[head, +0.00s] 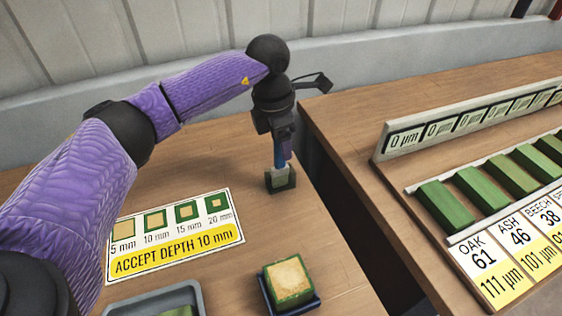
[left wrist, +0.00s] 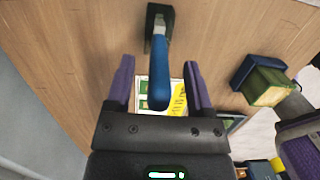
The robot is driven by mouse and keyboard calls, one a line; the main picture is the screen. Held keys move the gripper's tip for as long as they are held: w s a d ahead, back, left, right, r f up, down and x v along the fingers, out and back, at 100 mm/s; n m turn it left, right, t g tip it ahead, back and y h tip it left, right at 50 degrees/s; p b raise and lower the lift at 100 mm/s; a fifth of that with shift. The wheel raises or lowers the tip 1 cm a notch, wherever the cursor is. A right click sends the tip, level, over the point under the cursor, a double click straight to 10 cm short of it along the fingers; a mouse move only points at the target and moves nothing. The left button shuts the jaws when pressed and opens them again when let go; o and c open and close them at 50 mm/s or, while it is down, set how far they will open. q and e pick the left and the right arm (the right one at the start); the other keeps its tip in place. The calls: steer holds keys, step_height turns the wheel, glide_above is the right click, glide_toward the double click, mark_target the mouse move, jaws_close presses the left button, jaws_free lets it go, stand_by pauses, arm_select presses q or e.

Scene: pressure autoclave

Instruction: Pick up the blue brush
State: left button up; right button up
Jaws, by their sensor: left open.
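The blue brush (head: 282,158) stands upright in a small dark holder (head: 291,181) on the wooden table. My left gripper (head: 282,143) is over it, pointing down, and covers the upper handle in the head view. In the left wrist view the blue handle (left wrist: 159,75) reaches into the space between the two purple fingers of my left gripper (left wrist: 160,84). The fingers are apart, with a visible gap on both sides of the handle. The brush's lower end sits in the holder (left wrist: 157,18).
A depth sign (head: 175,235) lies left of the holder. A green-sided block (head: 288,283) sits in a dark blue tray in front, beside a grey tray (head: 150,303). A gap separates this table from the right-hand table (head: 340,110), which bears green blocks (head: 445,206) and label cards.

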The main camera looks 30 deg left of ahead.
arm_select(q)
jaws_close()
steer(key=shift+r, duration=0.1)
steer(key=shift+r, duration=0.1)
